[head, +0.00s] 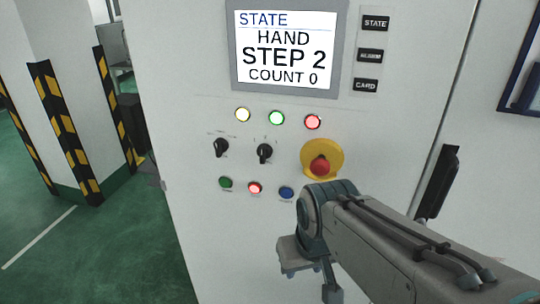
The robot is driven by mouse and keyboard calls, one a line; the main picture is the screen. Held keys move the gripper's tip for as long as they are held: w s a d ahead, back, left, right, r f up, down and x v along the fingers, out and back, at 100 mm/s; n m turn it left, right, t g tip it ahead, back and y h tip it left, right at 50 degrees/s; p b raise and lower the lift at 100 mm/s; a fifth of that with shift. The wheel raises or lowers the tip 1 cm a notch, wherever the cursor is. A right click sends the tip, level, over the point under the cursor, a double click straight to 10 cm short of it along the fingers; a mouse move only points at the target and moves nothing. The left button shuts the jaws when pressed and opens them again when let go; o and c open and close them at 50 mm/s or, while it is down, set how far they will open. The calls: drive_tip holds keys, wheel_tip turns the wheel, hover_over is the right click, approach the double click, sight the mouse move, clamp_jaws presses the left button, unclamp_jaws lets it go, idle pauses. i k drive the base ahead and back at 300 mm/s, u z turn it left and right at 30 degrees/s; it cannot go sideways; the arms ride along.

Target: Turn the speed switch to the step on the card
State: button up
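Two black rotary switches sit on the white cabinet front: a left switch (221,148) and a right switch (264,153). Their small labels are too blurred to tell which is the speed switch. The right knob points roughly upright; the left one is slightly tilted. The screen (285,48) above reads STATE, HAND, STEP 2, COUNT 0. No card page is shown; a black key labelled CARD (366,85) is right of the screen. My gripper (310,280) is below and right of the switches, apart from them. Its finger opening is not clear.
Yellow, green and red lamps (277,118) are lit above the switches. A red emergency button (320,166) on a yellow disc is right of them. Green, red and blue buttons (255,188) are below. A black door handle (437,182) is at right.

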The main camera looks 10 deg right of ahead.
sight(264, 151)
drive_tip(key=z, duration=3.25)
drive_tip(key=k, duration=1.55)
drive_tip(key=u, duration=0.7)
